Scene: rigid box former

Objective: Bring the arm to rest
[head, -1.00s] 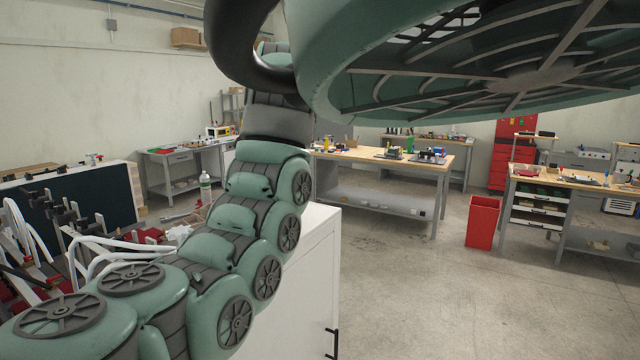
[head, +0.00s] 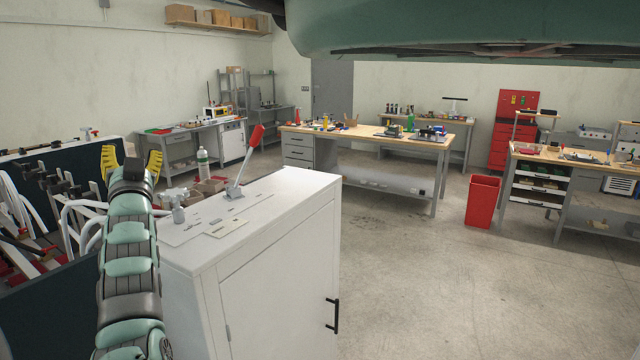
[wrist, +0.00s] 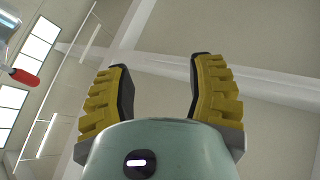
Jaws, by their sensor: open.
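My gripper (head: 131,158) shows at the left in the head view, with its yellow ribbed fingers pointing up and spread apart. It is open and empty. In the wrist view, the two fingers of my gripper (wrist: 158,85) stand wide apart with only ceiling between and beyond them. My arm rises from the bottom left of the head view, to the left of a white cabinet (head: 275,270).
A rack with white tubes (head: 40,205) is close on the left. Workbenches (head: 385,137) and a red bin (head: 482,203) stand farther back.

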